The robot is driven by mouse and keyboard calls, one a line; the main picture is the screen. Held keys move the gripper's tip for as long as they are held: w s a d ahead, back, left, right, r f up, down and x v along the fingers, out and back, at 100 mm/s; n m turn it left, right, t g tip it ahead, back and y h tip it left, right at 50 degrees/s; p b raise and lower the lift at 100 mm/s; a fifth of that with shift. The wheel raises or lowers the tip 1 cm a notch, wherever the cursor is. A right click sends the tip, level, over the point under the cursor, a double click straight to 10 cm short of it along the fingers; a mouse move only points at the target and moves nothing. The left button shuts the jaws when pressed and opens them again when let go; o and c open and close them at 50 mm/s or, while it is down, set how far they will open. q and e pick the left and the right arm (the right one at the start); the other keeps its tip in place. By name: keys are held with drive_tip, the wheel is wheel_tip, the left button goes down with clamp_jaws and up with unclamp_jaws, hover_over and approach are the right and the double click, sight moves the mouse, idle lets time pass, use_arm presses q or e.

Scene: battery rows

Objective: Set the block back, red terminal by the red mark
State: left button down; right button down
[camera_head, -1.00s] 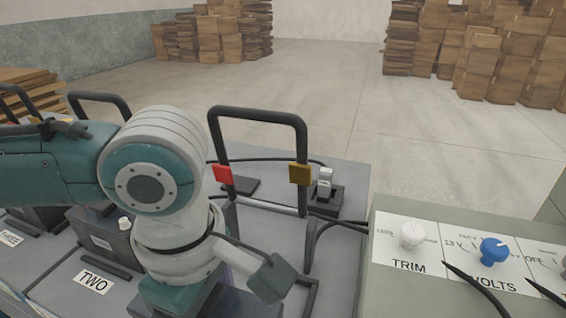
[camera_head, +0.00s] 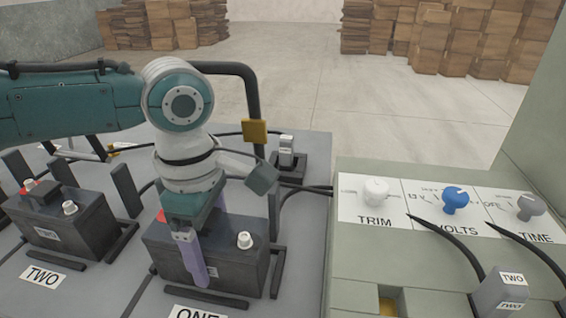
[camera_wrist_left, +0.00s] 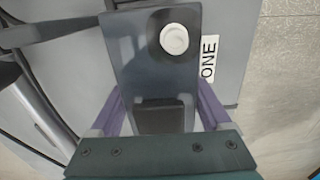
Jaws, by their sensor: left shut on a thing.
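The dark grey block (camera_head: 165,255) is in the bay labelled ONE (camera_head: 197,313); I cannot tell whether its base touches the floor of the bay. A red terminal (camera_head: 162,215) shows at its left end, partly behind my gripper, and a pale terminal (camera_head: 245,241) at its right end. My left gripper (camera_head: 203,262) is shut on the block, one purple finger down its front face. In the left wrist view the block (camera_wrist_left: 130,65) lies between both fingers. A yellow mark (camera_head: 255,131) hangs on the right post of the black hoop behind; the hoop's left post is hidden by my arm.
A similar block (camera_head: 55,233) stands in bay TWO (camera_head: 42,275) to the left. Upright dark posts (camera_head: 126,189) and low corner rails edge the bays. A console (camera_head: 390,250) with knobs and cables is close on the right. A small switch (camera_head: 287,152) stands behind.

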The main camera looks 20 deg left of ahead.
use_arm(q)
drive_tip(key=shift+w+r, duration=0.1)
drive_tip(key=shift+w, duration=0.1)
unclamp_jaws()
drive_tip(key=shift+s, duration=0.1)
wheel_tip(320, 180, up, 7)
drive_tip(key=shift+r+p, duration=0.2)
drive_tip(key=shift+p, duration=0.95)
